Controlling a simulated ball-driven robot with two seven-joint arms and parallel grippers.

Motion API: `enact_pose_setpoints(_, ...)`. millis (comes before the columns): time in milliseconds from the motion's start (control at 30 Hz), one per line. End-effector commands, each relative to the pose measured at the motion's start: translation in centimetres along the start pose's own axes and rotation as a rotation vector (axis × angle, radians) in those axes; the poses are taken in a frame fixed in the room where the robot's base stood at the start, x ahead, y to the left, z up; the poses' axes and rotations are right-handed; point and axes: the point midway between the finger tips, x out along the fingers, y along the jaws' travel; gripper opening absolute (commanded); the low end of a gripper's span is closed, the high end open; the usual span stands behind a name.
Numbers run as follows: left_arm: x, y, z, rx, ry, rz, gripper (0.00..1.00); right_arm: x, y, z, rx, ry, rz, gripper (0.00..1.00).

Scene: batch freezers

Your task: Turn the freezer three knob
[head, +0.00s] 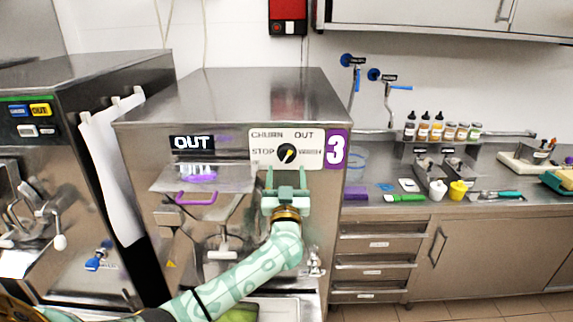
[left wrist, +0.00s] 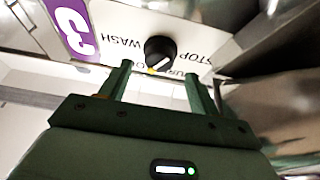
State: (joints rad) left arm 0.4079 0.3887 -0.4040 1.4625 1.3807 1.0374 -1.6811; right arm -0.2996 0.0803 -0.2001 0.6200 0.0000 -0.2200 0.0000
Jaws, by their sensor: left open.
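The freezer three knob (head: 287,153) is a round black dial with a light pointer, on a white label plate marked CHURN, OUT, STOP and WASH. It sits on the front of the steel freezer (head: 215,95), beside a purple sign with a 3 (head: 336,149). My left gripper (head: 286,175) is just below the knob, its two fingers pointing up. In the left wrist view the knob (left wrist: 160,50) lies just beyond the fingertips of the open gripper (left wrist: 158,70), in line with the gap between them. I see no contact. My right gripper is not in view.
A purple handle (head: 196,198) and a spout lie left of my gripper on the freezer front. Another freezer (head: 85,80) stands at the left. A steel counter with bottles (head: 436,127) and utensils is at the right. A red box (head: 288,16) hangs on the wall.

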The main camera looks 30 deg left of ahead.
Motion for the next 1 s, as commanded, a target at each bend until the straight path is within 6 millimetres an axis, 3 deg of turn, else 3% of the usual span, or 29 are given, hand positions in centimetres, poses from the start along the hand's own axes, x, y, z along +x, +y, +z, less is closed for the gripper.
enact_pose_setpoints(100,2.1,0.0,0.0,0.001,0.001,-0.001,0.62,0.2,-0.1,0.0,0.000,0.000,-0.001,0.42)
enact_pose_setpoints(233,3.5,0.0,0.0,0.001,0.000,0.001,0.62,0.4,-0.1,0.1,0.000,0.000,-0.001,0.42)
enact_pose_setpoints(567,4.0,0.0,0.0,0.000,0.000,0.001,0.62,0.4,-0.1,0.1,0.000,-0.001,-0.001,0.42)
enact_pose_setpoints(600,4.0,0.0,0.0,0.000,0.000,0.001,0.59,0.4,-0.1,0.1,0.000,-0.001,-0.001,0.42)
enact_pose_setpoints(767,4.0,0.0,0.0,0.000,-0.001,0.001,0.17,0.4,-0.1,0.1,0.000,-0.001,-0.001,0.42)
enact_pose_setpoints(1000,4.0,0.1,0.0,-0.010,-0.001,-0.003,0.17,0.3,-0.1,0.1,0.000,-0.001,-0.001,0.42)
